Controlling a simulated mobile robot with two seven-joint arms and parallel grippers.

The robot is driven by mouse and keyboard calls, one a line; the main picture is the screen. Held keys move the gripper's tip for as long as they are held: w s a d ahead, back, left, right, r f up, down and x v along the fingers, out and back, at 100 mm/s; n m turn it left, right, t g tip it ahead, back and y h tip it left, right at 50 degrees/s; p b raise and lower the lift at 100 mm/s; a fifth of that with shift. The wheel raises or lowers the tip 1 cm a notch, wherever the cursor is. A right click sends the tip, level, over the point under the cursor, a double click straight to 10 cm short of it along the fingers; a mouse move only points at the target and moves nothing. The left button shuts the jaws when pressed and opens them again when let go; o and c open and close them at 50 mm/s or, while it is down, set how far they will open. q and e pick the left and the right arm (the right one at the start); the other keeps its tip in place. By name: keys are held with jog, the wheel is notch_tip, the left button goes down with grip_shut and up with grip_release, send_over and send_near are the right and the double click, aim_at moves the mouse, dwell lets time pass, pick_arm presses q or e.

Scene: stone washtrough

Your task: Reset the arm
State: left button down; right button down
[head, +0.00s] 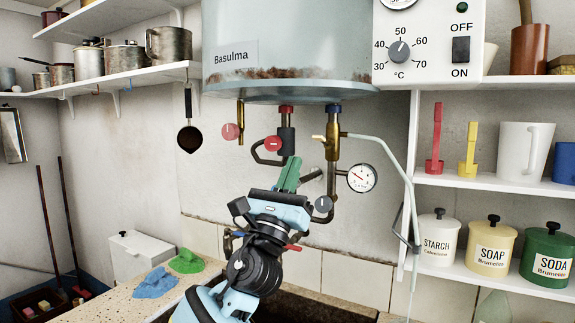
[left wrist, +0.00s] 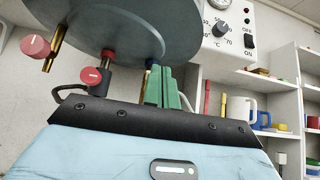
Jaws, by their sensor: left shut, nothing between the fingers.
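My left arm reaches up from the bottom of the head view. Its left gripper (head: 290,174) has green fingers that are closed together, with nothing between them. The fingers also show in the left wrist view (left wrist: 160,88), pointing up toward the underside of the boiler. In the head view they are just below the boiler's pipes, in front of the wall; whether they touch a pipe I cannot tell. My right gripper is not in either view.
The boiler (head: 285,45) hangs above, with red-knobbed valves (head: 272,144) and a pressure gauge (head: 362,178) close to my gripper. A thin hose (head: 385,148) runs right. Shelves with jars (head: 492,248) stand right. Blue (head: 156,283) and green (head: 187,261) cloths lie on the stone ledge.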

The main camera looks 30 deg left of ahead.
pick_arm(q)
jog(key=shift+s, duration=0.15)
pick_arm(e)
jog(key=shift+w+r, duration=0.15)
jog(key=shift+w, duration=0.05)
